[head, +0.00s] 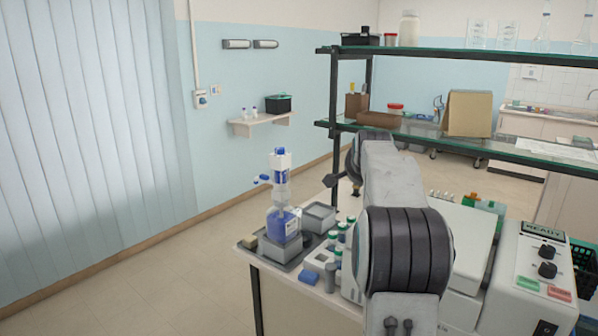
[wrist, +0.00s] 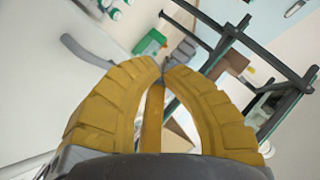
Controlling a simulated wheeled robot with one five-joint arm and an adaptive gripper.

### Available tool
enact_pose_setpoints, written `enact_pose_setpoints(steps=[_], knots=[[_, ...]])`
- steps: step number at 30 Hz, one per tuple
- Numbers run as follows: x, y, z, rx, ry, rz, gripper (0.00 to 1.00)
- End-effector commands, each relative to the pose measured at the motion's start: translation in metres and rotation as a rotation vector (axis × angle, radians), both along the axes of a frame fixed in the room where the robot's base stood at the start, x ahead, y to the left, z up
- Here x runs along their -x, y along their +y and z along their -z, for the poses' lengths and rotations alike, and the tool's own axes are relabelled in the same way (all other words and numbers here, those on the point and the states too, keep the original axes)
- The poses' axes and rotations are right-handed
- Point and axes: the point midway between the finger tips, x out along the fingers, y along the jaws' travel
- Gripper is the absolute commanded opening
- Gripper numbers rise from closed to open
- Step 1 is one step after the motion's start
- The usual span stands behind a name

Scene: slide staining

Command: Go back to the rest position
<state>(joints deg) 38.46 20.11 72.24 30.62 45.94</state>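My gripper (wrist: 163,72) shows in the wrist view as yellow ribbed fingers curved towards each other. Their tips come together at the middle of the picture, with nothing visible held between them. Through the gap between the fingers a yellow strip shows. In the head view my grey arm stands in front of the bench, and my gripper is hidden behind it.
A blue-labelled bottle (head: 284,222) stands on a grey tray at the bench's left end. A machine with a READY display (head: 541,262) stands at right. A dark shelf frame (head: 334,110) rises behind my arm. Open floor (head: 130,290) lies at left.

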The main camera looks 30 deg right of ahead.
Motion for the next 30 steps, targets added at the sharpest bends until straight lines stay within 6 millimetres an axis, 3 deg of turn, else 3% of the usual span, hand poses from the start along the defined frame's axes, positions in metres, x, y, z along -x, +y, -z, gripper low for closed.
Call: enact_pose_setpoints(steps=[6,8,11,16,20,24,30], knots=[[0.000,0.001,-0.001,0.001,0.001,-0.002,0.00],[0.001,0.010,-0.001,0.002,0.013,-0.017,0.00],[0.004,0.037,0.001,0.009,0.054,-0.073,0.00],[0.025,0.124,0.017,0.037,0.197,-0.263,0.00],[0.063,0.201,0.038,0.077,0.330,-0.458,0.00],[0.117,0.270,0.068,0.126,0.467,-0.673,0.00],[0.201,0.338,0.115,0.201,0.630,-0.958,0.00]])
